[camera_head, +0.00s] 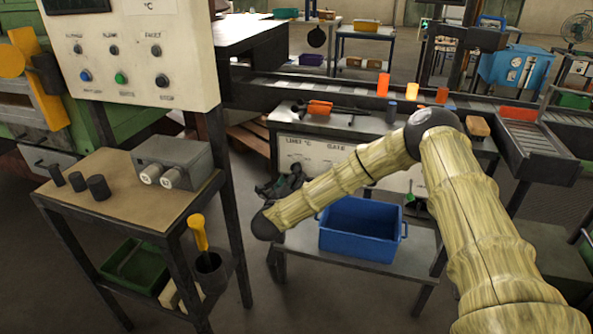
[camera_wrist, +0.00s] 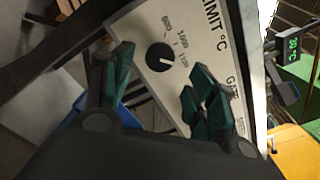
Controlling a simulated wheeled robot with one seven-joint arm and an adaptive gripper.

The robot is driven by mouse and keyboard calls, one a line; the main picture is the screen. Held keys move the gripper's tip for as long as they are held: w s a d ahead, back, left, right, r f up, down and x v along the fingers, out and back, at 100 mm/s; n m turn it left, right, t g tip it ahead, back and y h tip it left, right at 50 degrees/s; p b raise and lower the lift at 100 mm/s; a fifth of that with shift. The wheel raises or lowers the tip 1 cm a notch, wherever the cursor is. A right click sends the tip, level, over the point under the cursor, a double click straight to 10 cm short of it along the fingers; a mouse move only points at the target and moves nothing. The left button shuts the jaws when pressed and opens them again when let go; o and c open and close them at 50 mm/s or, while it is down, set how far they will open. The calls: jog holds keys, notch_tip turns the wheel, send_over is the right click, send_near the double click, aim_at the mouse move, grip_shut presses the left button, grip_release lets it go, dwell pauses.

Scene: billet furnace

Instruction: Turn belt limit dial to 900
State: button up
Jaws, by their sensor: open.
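The belt limit dial (camera_wrist: 160,57) is a round black knob on a pale panel (camera_wrist: 207,65) marked "LIMIT °C" in the wrist view. The lettering there is turned on its side. Small numbers, seemingly 900, 1000 and 1100, run from above the dial round to its right. The dial's white mark is toward its lower right, seemingly nearest the 1100 end. My gripper (camera_wrist: 158,75) is open, its green-padded fingers apart on either side of the dial in the picture; contact is not visible. In the head view my gripper (camera_head: 285,184) is near the panel (camera_head: 303,152), and the dial cannot be made out.
A blue crate (camera_head: 360,229) stands on the low shelf below the panel. The conveyor (camera_head: 350,96) runs behind, with orange billets near it. A wooden-topped table (camera_head: 125,190) with a grey box (camera_head: 172,160) is at the left. My arm crosses the right side.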

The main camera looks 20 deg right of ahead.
jog(key=shift+p+x, duration=0.35)
jog(key=shift+x, duration=2.85)
jog(key=shift+f, duration=0.1)
jog(key=c, duration=1.1)
jog(key=shift+o, duration=0.3)
